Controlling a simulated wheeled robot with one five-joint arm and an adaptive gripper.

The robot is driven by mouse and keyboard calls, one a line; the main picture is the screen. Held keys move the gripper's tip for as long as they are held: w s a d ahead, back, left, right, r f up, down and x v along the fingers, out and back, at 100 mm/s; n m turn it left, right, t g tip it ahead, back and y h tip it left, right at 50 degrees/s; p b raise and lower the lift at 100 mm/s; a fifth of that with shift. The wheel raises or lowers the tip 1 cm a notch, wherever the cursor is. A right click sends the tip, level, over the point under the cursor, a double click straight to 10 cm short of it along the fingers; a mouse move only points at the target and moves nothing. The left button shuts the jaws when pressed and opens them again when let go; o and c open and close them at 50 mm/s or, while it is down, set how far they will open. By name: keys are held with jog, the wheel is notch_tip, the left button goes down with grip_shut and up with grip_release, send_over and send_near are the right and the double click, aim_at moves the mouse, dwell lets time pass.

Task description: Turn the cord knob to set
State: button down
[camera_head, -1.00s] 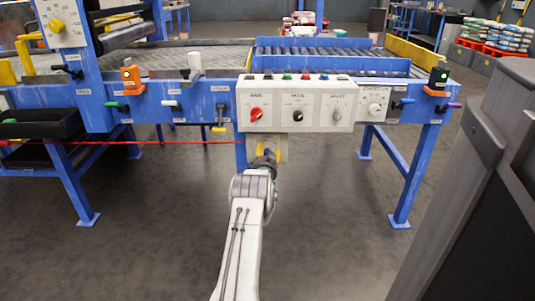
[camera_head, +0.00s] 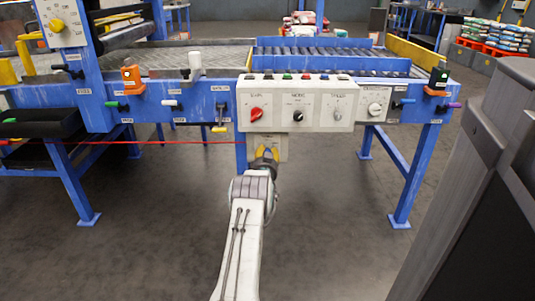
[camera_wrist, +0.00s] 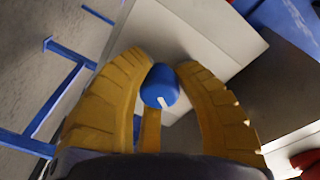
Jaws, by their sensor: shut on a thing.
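The cord knob (camera_wrist: 160,88) is a blue rounded knob with a white pointer mark, seen in the wrist view. My gripper (camera_wrist: 163,70) has its yellow ribbed fingers shut on it, one on each side. The knob sits on a pale box. In the head view my gripper (camera_head: 267,154) is at the pale box (camera_head: 284,142) under the white control panel, and it hides the knob there. A red cord (camera_head: 180,142) runs left from near this box. The box's labels and scale are not readable.
Just above is the control panel (camera_head: 325,116) with a red knob (camera_head: 256,114), a black knob and a pale one. A lever with a yellow end (camera_head: 219,129) hangs to the left. Blue frame legs (camera_head: 412,180) stand on both sides. The floor below is clear.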

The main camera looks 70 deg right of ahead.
jog(key=shift+r+n, duration=0.15)
jog(key=shift+n, duration=0.85)
jog(key=c, duration=0.9)
grip_release()
jog(key=shift+o, duration=0.2)
jog(key=v, duration=1.2)
